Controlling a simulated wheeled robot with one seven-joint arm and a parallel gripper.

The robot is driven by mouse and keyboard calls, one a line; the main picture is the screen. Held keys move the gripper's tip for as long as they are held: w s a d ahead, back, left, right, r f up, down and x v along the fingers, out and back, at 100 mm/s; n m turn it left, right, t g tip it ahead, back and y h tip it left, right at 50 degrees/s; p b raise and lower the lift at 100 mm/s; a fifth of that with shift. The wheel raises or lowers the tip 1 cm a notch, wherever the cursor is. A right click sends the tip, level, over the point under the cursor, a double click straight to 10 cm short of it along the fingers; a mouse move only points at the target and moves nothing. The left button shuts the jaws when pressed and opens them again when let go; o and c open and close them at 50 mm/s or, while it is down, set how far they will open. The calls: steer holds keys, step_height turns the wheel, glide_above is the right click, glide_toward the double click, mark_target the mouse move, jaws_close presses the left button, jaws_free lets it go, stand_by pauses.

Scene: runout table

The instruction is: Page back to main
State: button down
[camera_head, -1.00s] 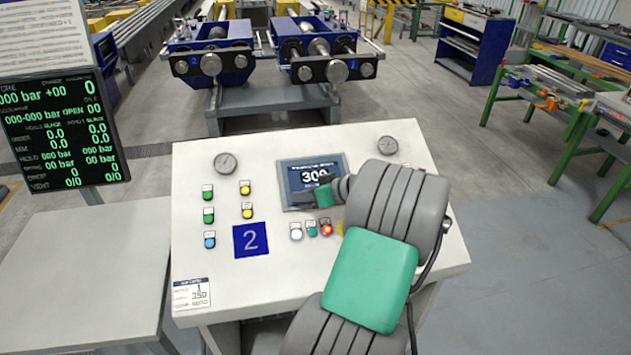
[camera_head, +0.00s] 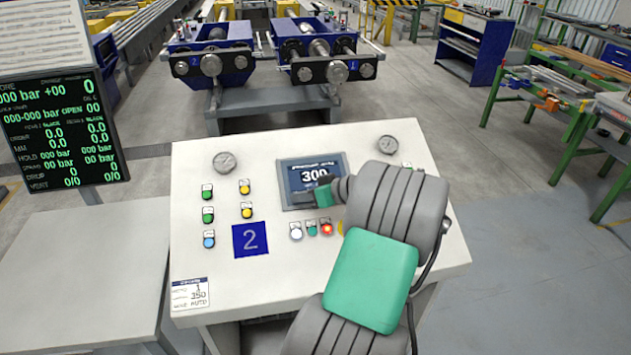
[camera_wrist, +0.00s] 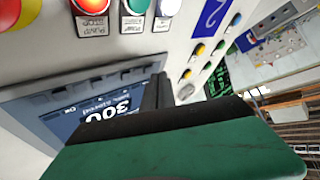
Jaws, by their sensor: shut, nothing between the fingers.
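The control desk's display (camera_head: 312,180) is a small dark-blue screen in a grey frame showing a large "300"; its smaller text is too small to read. It also shows in the wrist view (camera_wrist: 85,115), turned and partly covered by my gripper. My gripper (camera_head: 304,200) is shut and empty, with its tip at the lower edge of the display. In the wrist view its dark fingers (camera_wrist: 157,92) lie beside the frame's row of small keys; I cannot tell whether they touch.
Below the display are white, teal and lit red buttons (camera_head: 327,229). A green-text readout board (camera_head: 65,130) stands left. Two gauges (camera_head: 224,162) top the white panel.

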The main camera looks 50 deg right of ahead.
steer(key=shift+w+d+f+b, duration=0.1)
steer(key=shift+w+f+b, duration=0.05)
steer(key=shift+f+b, duration=0.25)
stand_by(0.3)
steer(key=shift+s+a+r+p, duration=0.15)
steer(key=shift+r+p, duration=0.1)
steer(key=shift+r, duration=0.15)
steer(key=shift+s+a+r+p, duration=0.1)
steer(key=shift+s+r+p, duration=0.1)
steer(key=shift+r, duration=0.2)
step_height(320, 180, up, 6)
steer(key=s+a+p, duration=0.1)
steer(key=s+p, duration=0.1)
steer(key=p, duration=0.1)
steer(key=shift+a+f, duration=0.2)
steer(key=shift+f, duration=0.05)
steer(key=shift+r, duration=0.1)
stand_by(2.4)
